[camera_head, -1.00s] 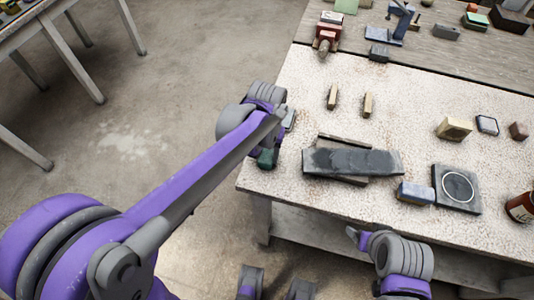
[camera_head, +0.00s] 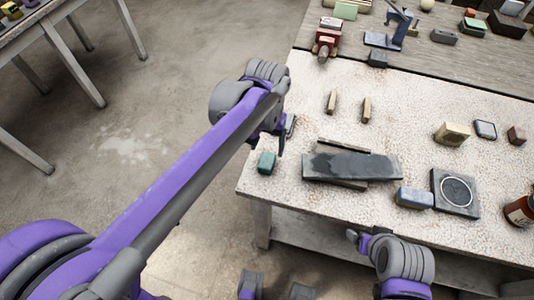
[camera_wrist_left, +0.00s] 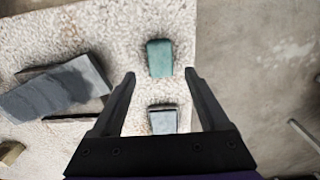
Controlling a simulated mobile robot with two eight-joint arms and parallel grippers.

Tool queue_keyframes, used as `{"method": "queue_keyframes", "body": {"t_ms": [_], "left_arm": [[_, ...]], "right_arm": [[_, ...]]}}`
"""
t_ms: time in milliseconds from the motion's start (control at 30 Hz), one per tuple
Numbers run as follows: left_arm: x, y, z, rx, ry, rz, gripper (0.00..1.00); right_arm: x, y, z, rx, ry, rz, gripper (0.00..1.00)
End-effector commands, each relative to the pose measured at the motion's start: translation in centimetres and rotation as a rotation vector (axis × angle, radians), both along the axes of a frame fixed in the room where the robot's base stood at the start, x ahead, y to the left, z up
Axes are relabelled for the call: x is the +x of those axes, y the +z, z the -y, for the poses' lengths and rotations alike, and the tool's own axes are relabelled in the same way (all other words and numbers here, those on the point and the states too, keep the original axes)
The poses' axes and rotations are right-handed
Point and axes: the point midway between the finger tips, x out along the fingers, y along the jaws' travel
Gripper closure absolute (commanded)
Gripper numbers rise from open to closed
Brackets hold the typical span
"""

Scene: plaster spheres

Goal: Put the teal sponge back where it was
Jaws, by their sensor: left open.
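The teal sponge (camera_head: 266,163) lies on the speckled table top near its left edge, left of the dark slab. In the wrist view the sponge (camera_wrist_left: 160,58) lies beyond the fingertips, apart from them. My left gripper (camera_wrist_left: 158,75) is open with nothing held. In the head view the left gripper (camera_head: 284,138) is farther up the table edge than the sponge, partly hidden by its own arm. My right arm is at the bottom, with its gripper (camera_head: 354,236) small and unclear in front of the table.
A grey-blue block (camera_wrist_left: 163,121) lies between the left fingers' lines in the wrist view. The dark slab (camera_head: 350,166) rests on wood strips. Two small wooden blocks (camera_head: 331,102) stand behind it. A blue-grey block (camera_head: 414,198) is beside a dark square plate (camera_head: 441,204).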

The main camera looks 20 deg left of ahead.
Motion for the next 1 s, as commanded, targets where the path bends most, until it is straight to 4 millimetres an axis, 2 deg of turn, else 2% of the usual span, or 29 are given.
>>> {"method": "queue_keyframes", "body": {"t_ms": [33,200,333,500,567,667,900,1000], "left_arm": [[0.0,1.2,0.0,0.000,0.000,0.000,0.22],[0.0,3.7,0.0,0.000,0.000,0.000,0.22],[0.0,4.6,0.0,0.000,0.000,0.000,0.22],[-0.5,4.7,-0.3,-0.001,0.002,0.012,0.22],[-1.4,4.3,-0.8,-0.005,0.004,0.035,0.22],[-3.7,3.1,-2.1,-0.013,0.011,0.101,0.22],[-11.0,-2.2,-5.2,-0.019,0.028,0.313,0.22],[-13.2,-4.3,-6.0,-0.014,0.031,0.380,0.22]], "right_arm": [[0.0,0.2,0.0,0.000,0.000,0.001,0.20],[0.1,0.4,0.0,0.000,0.000,0.002,0.20],[0.1,0.5,0.0,0.000,0.000,0.002,0.20],[0.1,0.5,0.0,0.000,0.000,0.002,0.20],[0.1,0.5,0.0,0.000,0.000,0.002,0.20],[0.1,0.5,0.0,0.000,0.000,0.002,0.20],[0.1,0.5,0.0,0.000,0.000,0.002,0.20],[0.1,0.5,0.0,0.000,0.000,0.002,0.20]]}}
